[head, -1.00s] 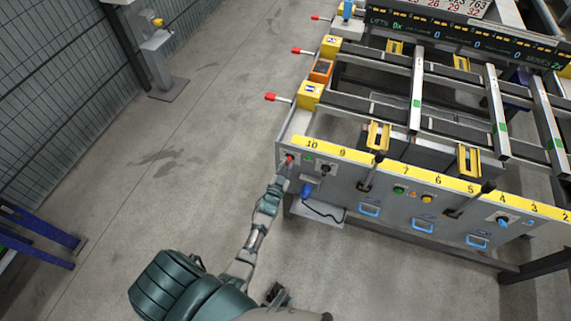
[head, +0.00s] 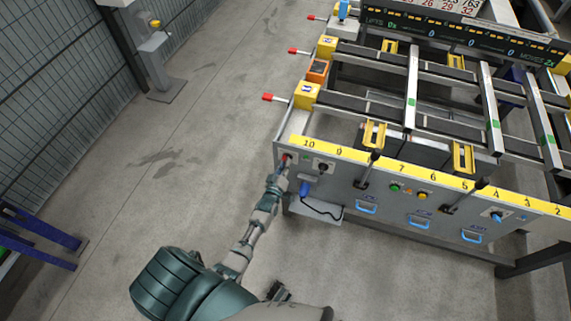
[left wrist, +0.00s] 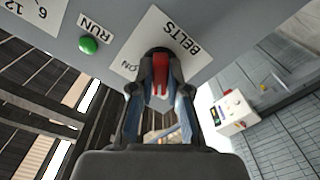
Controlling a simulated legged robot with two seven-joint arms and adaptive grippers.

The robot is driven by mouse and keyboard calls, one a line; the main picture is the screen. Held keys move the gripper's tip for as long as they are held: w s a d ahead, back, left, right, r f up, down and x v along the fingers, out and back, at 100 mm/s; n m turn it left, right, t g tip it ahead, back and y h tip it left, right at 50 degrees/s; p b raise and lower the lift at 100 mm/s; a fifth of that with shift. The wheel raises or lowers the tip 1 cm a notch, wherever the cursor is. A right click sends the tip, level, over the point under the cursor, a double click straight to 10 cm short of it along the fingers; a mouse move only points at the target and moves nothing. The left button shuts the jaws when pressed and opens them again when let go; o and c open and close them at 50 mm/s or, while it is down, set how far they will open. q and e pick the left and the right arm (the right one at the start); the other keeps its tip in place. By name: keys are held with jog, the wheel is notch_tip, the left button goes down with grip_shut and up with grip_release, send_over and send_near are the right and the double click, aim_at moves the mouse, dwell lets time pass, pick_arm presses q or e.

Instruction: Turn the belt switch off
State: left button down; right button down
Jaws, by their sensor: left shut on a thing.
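The belt switch has a red handle (left wrist: 160,75) and sits on the grey front panel beside a white label reading BELTS, with ON partly visible to its left. In the head view the red switch (head: 286,157) is at the panel's left end, under the number 10. My left gripper (left wrist: 160,85) is shut on the red handle, with a dark finger on each side of it. In the head view this gripper (head: 281,176) reaches up to the panel from below. The fingers hide part of the switch, and I cannot tell its setting. My right gripper is not clearly visible.
A green RUN button (left wrist: 88,45) is close by on the panel. A black knob (head: 323,167) and a blue plug (head: 305,188) with a cable are just right of the gripper. Red-tipped levers (head: 267,97) stick out left of the table.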

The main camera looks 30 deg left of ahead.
pick_arm(q)
jog(key=shift+a+r+n, duration=0.2)
jog(key=shift+n, duration=0.5)
jog(key=shift+a+r+n, duration=0.1)
jog(key=shift+n, duration=0.2)
jog(key=c, duration=1.1)
grip_release()
jog(key=shift+c, duration=0.2)
jog(key=shift+s, duration=0.1)
jog(key=shift+f, duration=0.2)
jog(key=v, duration=1.2)
